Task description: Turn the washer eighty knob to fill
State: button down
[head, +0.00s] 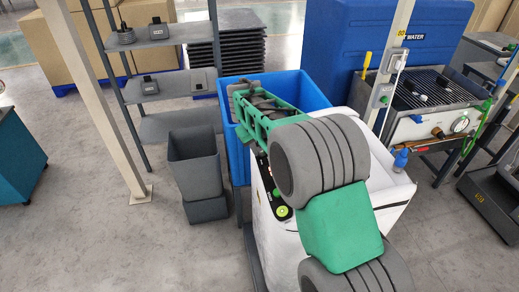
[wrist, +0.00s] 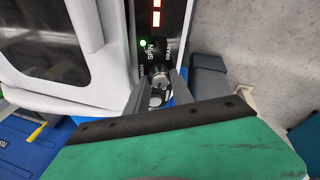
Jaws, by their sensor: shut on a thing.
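The washer's round dark and silver knob (wrist: 159,82) sits on a black control panel (wrist: 172,22) in the wrist view. My gripper (wrist: 161,88) has one finger on each side of the knob and is shut on it. "SPIN" and "DRAIN" labels show just above the knob, and a third label at its left is too small to read. I cannot tell which label the knob points to, and no "FILL" label is legible. In the head view the white washer (head: 272,238) is partly covered by my green and grey arm, and the knob cannot be made out.
A green light and red lit bars show on the panel. A blue bin (head: 312,92) stands behind the washer, and grey bins (head: 195,165) stand left. A metal shelf (head: 165,85) is farther back. The floor at the front left is clear.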

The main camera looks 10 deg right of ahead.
jog(key=shift+s+a+f+m+h+b, duration=0.1)
jog(key=shift+m+h+b, duration=0.3)
jog(key=shift+m, duration=1.3)
jog(key=c, duration=1.1)
grip_release()
jog(key=v, duration=0.8)
jog(key=shift+s, duration=0.1)
